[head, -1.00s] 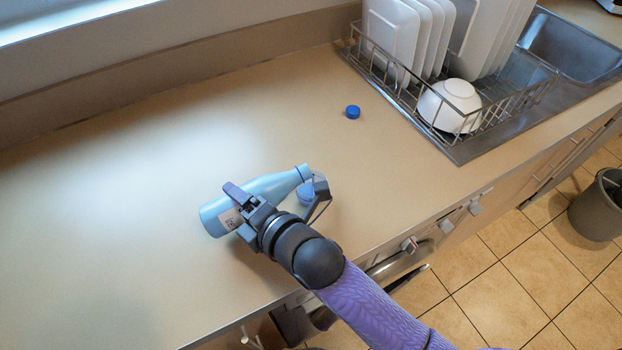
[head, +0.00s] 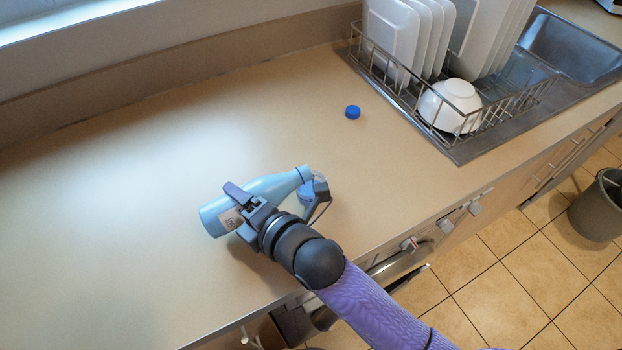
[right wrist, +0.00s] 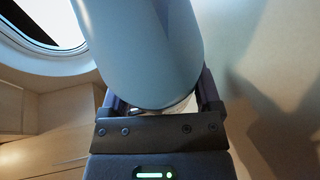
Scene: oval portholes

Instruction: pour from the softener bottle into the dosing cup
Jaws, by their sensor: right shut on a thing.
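The light blue softener bottle (head: 272,186) lies far over on its side above the counter, with its mouth end to the right. My right gripper (head: 243,206) is shut around the bottle's body, near its base. In the right wrist view the bottle (right wrist: 145,50) fills the space between the fingers. The blue dosing cup (head: 304,194) is just below the bottle's mouth, partly hidden by the bottle and a part of my wrist. I cannot see the cup's inside or whether liquid flows. My left gripper is not in view.
A blue cap (head: 352,112) lies on the counter (head: 110,210) further back. A wire dish rack (head: 400,95) with plates and a white bowl (head: 449,106) stands at the back right, beside the sink (head: 570,48). The counter's left part is clear.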

